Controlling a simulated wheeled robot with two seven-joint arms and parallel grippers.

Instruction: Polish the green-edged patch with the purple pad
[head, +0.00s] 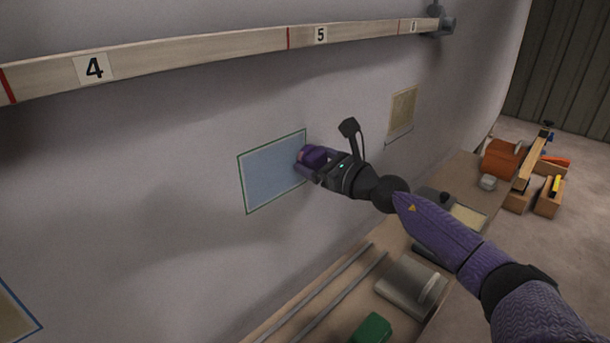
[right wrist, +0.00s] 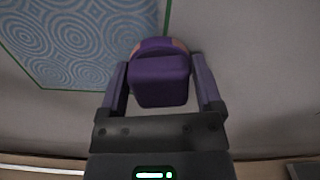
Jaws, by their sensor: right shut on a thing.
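The green-edged patch (head: 270,174) is a bluish rectangle on the grey hull wall. In the right wrist view the patch (right wrist: 80,35) shows swirl marks in rings over its face. My right gripper (head: 313,162) is shut on the purple pad (right wrist: 160,78), which has a block-shaped grip and a rounder base with an orange-brown tint. The pad (head: 310,156) is at the patch's right edge in the head view. Whether it touches the wall I cannot tell. My left gripper is not in view.
A numbered wooden batten (head: 190,58) runs along the wall above. A yellowish patch (head: 402,112) is to the right, and a blue-edged one (head: 14,318) at lower left. Below, a bench (head: 300,312) holds rails, a grey box (head: 410,284) and a green block (head: 371,329).

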